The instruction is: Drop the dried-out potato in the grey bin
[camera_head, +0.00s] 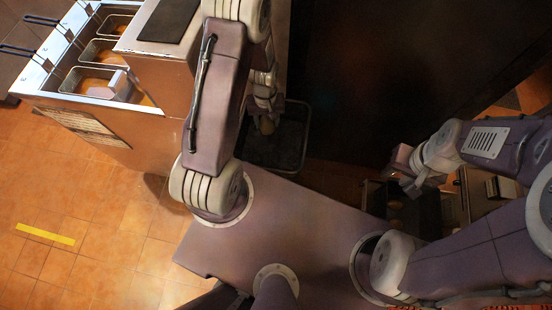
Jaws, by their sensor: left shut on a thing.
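My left gripper (268,112) hangs behind my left forearm, over the grey bin (287,152). It is shut on a small tan-brown thing, which looks like the potato (267,126); my arm hides part of it. The potato appears over the bin's opening near its far left side; its height above the bin is hard to judge. The bin is a dark, open-topped container standing beside the fryer cabinet. My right gripper (402,172) is at the right, away from the bin; its jaws are too small and dark to read.
A fryer (140,104) with several wire baskets stands at the upper left, close beside the bin. A dark panel (400,70) fills the upper right. Dark containers (395,205) lie below my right gripper. Orange tiled floor (90,220) with a yellow strip (45,235) is clear at the left.

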